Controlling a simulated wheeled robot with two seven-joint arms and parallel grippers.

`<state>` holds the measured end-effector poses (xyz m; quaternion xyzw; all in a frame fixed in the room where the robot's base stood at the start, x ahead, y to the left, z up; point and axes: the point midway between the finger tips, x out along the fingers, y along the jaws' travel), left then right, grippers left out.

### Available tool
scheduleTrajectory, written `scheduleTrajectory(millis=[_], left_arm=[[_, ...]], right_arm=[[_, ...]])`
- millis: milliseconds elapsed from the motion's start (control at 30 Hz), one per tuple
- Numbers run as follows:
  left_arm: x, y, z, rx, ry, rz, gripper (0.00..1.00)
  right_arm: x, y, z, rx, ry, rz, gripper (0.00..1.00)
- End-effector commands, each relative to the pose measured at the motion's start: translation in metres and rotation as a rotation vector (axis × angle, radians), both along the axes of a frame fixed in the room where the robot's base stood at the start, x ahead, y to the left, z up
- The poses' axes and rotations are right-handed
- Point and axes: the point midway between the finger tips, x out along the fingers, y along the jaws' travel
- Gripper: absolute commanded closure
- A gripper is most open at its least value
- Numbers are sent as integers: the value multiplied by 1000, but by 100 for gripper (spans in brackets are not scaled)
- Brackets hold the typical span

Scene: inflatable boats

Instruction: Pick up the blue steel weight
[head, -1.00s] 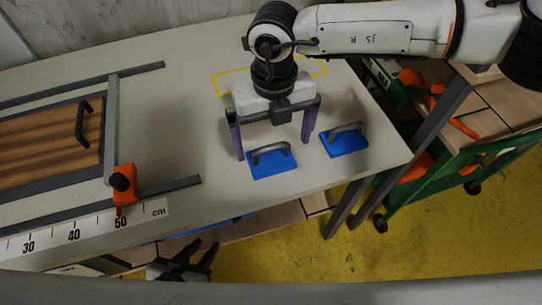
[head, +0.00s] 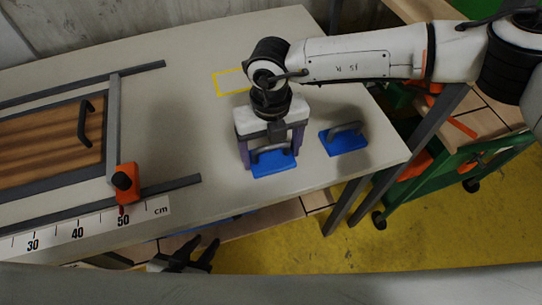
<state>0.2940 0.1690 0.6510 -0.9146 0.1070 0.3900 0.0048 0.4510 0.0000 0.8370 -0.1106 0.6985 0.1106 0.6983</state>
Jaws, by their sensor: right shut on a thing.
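Two blue steel weights with grey bar handles are on the light table. The left blue weight (head: 274,166) lies near the table's front edge. My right gripper (head: 271,153) is over it, pointing down, shut on its handle with a purple finger at each end. The weight looks still at table height. The right blue weight (head: 343,141) lies apart from it, to the right, untouched. My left gripper (head: 192,254) is low at the bottom of the view, below the table's front edge, with its dark fingers apart and nothing between them.
A yellow outlined rectangle (head: 231,83) is on the table behind my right gripper, partly covered by it. A wooden panel (head: 45,150) in a grey frame with an orange clamp (head: 126,183) and a ruler (head: 80,233) is at left. A green cart (head: 445,185) stands at right.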

Motion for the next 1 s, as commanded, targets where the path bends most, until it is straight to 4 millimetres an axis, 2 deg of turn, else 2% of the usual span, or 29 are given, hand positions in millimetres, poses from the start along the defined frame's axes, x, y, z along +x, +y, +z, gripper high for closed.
scheduleTrajectory(millis=[33, 67, 300, 433, 800, 1000], left_arm=[[0, 0, 0, 0, -1, 0, 69], [0, 0, 0, 0, -1, 0, 69], [1, 0, 1, -1, -3, 0, 69], [2, 0, -1, 0, -4, 0, 69], [2, 0, -10, 0, -4, 0, 69], [3, 0, -12, 0, -5, 0, 69]], right_arm=[[0, 0, 0, 1, 0, 0, 74], [0, 0, 0, 1, 0, 0, 79], [1, 1, 4, 4, -3, 0, 79], [2, 1, 13, 5, -5, 0, 79], [2, 1, 76, 4, -7, -1, 79], [1, 1, 98, 3, -4, 2, 79]])
